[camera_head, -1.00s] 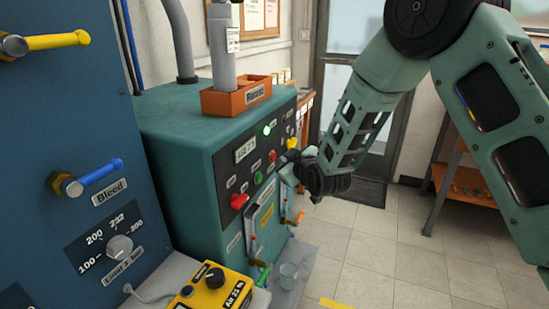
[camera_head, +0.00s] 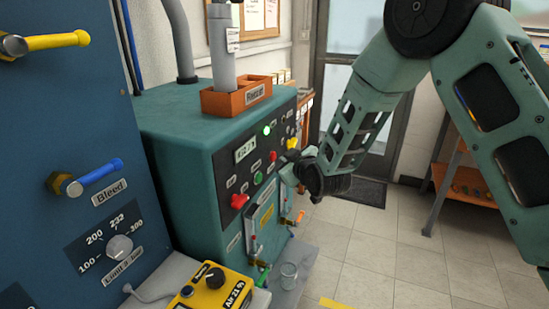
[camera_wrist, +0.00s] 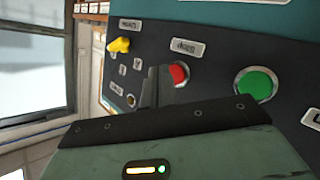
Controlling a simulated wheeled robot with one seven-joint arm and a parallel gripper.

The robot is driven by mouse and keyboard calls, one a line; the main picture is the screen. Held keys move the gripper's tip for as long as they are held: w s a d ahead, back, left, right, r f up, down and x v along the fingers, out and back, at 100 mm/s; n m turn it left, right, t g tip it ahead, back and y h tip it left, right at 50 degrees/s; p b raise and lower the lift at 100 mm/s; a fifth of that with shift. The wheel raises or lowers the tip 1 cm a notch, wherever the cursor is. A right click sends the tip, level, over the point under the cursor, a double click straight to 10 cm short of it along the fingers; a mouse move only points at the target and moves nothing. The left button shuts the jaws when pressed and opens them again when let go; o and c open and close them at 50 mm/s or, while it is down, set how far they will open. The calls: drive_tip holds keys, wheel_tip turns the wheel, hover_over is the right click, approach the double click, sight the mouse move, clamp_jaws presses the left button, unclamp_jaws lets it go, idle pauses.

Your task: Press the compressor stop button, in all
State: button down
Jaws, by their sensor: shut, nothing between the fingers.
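The red button (camera_head: 272,156) is on the dark front panel of the teal compressor cabinet, above a green button (camera_head: 258,177). In the wrist view, the red button (camera_wrist: 179,73) sits below a small label whose text I cannot read surely. The green button (camera_wrist: 256,84) is to its right. My gripper (camera_head: 286,160) is at the panel, just right of the red button. In the wrist view its shut, empty fingers (camera_wrist: 158,84) overlap the red button's left edge. I cannot tell whether they touch it or whether it is pressed in.
A red knob (camera_head: 239,201) is lower left on the panel, with a display (camera_head: 245,149) and a lit green lamp (camera_head: 266,129) above. A yellow knob (camera_wrist: 120,45) is left of my fingers. A yellow box (camera_head: 215,290) stands in front. Floor at right is clear.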

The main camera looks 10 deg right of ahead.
drive_tip(key=shift+w+a, duration=0.1)
drive_tip(key=shift+a, duration=0.05)
drive_tip(key=shift+w+a, duration=0.15)
drive_tip(key=shift+a, duration=0.05)
idle(0.3)
drive_tip(key=shift+w+a+b, duration=0.3)
drive_tip(key=shift+a, duration=0.1)
idle(0.7)
drive_tip(key=shift+s+d, duration=0.1)
idle(0.3)
drive_tip(key=shift+s+d, duration=0.45)
drive_tip(key=shift+d, duration=0.15)
drive_tip(key=shift+s+d+b, duration=0.4)
drive_tip(key=shift+s+d, duration=0.35)
drive_tip(key=shift+d, duration=0.3)
drive_tip(key=shift+s+d+b, duration=0.4)
drive_tip(key=shift+s+d, duration=0.3)
drive_tip(key=shift+d, duration=0.3)
